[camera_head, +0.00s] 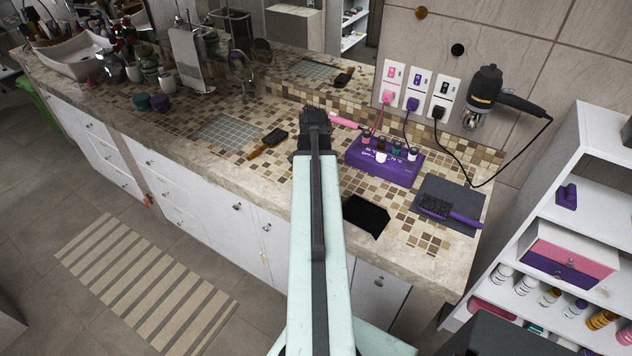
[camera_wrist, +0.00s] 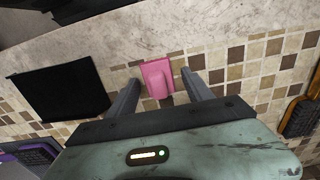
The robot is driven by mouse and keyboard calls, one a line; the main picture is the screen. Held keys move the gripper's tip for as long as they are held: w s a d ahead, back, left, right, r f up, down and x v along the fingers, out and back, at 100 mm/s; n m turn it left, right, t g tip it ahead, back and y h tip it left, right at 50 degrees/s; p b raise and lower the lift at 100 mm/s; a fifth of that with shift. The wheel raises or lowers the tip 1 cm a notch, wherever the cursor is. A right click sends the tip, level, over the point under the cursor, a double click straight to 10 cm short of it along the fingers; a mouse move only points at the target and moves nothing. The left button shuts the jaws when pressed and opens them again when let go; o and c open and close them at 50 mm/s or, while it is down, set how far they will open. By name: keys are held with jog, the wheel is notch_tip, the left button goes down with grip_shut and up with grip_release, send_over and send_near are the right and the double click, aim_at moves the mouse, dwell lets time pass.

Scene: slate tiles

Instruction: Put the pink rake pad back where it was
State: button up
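The pink rake pad (camera_wrist: 157,78) is a small flat pink piece with a raised rounded part. In the wrist view it lies on the tiled counter, by the plain stone border. My gripper (camera_wrist: 160,84) is open, with one finger on each side of the pad and a gap showing at both sides. I cannot tell how far the fingertips are above the counter. In the head view my gripper (camera_head: 315,128) is over the counter, and my arm hides the pad.
A black mat (camera_head: 366,216) and a purple box with bottles (camera_head: 378,172) are right of my arm. A purple brush (camera_head: 448,211) lies on a grey mat (camera_head: 472,194). A wooden-handled brush (camera_head: 268,143) is left. A pink handle (camera_head: 345,121) is near my gripper.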

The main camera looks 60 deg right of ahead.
notch_tip(320, 180, up, 12)
jog(key=p, duration=1.2)
jog(key=shift+r, duration=0.25)
